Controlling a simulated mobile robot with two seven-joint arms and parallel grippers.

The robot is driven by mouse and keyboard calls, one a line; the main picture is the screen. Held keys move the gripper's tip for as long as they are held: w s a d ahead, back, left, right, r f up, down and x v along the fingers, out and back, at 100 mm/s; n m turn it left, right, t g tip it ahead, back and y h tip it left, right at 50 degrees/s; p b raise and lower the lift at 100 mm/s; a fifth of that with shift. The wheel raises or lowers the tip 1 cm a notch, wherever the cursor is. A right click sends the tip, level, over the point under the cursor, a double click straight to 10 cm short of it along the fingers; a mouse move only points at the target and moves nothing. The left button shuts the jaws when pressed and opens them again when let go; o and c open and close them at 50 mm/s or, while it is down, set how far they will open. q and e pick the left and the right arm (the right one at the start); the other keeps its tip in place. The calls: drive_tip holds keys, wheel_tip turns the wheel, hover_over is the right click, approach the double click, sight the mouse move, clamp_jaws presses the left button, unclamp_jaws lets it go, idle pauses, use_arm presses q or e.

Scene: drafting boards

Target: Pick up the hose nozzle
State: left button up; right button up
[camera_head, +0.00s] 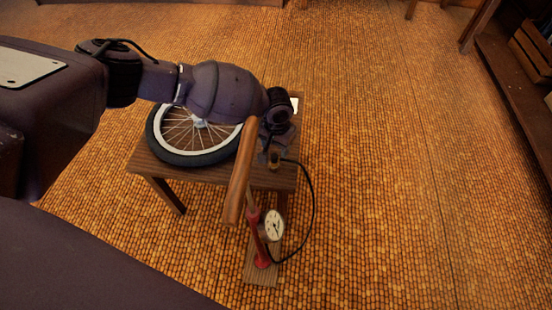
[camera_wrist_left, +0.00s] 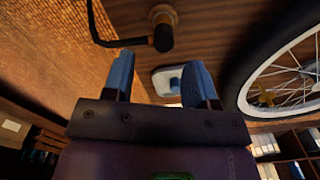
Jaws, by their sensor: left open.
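The hose nozzle (camera_head: 274,160) is a small brass and black piece at the end of a thin black hose, on the small wooden table near its front edge. In the left wrist view the nozzle (camera_wrist_left: 162,34) shows as a brass ring with a dark end, beyond my fingertips and roughly in line with the gap between them. My left gripper (camera_head: 278,142) is close to the nozzle in the head view. In the left wrist view its two blue fingers (camera_wrist_left: 160,76) are apart with nothing held between them. My right gripper is not in view.
A spoked wheel (camera_head: 190,156) with a black tyre lies on the wooden table (camera_head: 222,174). A floor pump with a wooden handle (camera_head: 241,172), a gauge (camera_head: 272,226) and a red body stands in front. A small white and blue item (camera_wrist_left: 170,80) is near the table's far edge.

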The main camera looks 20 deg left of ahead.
sight(274, 156)
use_arm(q)
drive_tip(key=shift+f, duration=0.45)
drive_tip(key=f, duration=0.1)
drive_tip(key=f+b, duration=0.2)
drive_tip(key=f, duration=0.1)
drive_tip(key=shift+s+a+f, duration=0.1)
drive_tip(key=shift+s+a, duration=0.05)
drive_tip(key=shift+s, duration=0.2)
drive_tip(key=shift+f, duration=0.35)
drive_tip(key=shift+w, duration=0.15)
drive_tip(key=shift+r, duration=0.1)
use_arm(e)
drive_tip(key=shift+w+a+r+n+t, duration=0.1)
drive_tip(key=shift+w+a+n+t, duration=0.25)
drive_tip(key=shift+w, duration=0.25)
use_arm(q)
drive_tip(key=shift+c, duration=0.3)
